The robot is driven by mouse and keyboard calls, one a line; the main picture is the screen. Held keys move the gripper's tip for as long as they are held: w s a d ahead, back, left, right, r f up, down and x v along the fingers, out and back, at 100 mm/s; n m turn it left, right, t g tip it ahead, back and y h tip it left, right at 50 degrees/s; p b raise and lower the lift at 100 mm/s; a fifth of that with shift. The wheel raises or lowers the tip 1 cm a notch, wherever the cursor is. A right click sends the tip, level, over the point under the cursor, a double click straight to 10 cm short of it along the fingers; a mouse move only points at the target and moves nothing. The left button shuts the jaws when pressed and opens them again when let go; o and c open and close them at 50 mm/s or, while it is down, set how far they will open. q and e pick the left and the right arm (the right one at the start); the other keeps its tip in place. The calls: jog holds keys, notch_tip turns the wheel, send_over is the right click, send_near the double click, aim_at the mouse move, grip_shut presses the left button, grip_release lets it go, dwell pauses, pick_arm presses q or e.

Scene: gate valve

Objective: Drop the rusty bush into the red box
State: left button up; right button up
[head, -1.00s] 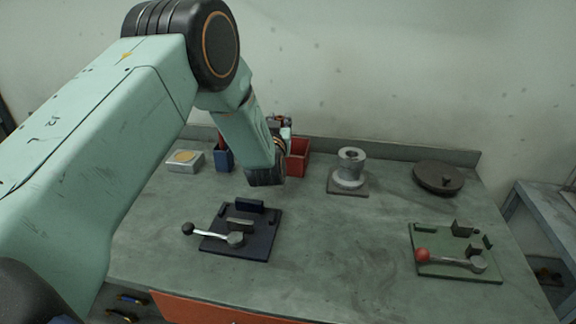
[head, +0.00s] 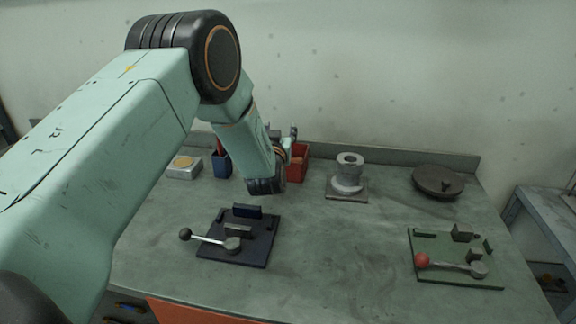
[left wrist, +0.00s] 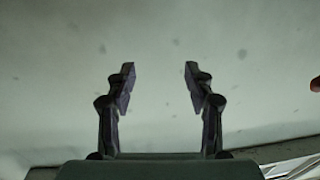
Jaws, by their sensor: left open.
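The red box (head: 304,163) stands at the back of the bench, just right of my left wrist and partly hidden by it. A brownish patch shows inside the box; I cannot tell whether it is the rusty bush, which I make out nowhere else. My left gripper (head: 290,135) is mostly hidden behind my wrist, near the box and above its rim. In the left wrist view its fingers (left wrist: 160,78) are apart and empty, facing the wall. My right gripper is not in view.
A blue cup (head: 221,163) and a silver block (head: 184,168) stand left of my wrist. A grey flanged part (head: 348,178) and a dark round disc (head: 438,181) stand right. Dark (head: 229,252) and green (head: 482,272) lever plates lie in front. The middle is clear.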

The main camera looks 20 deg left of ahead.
pick_arm(q)
jog(key=v, duration=1.2)
jog(key=shift+r, duration=0.1)
jog(key=shift+s, duration=0.15)
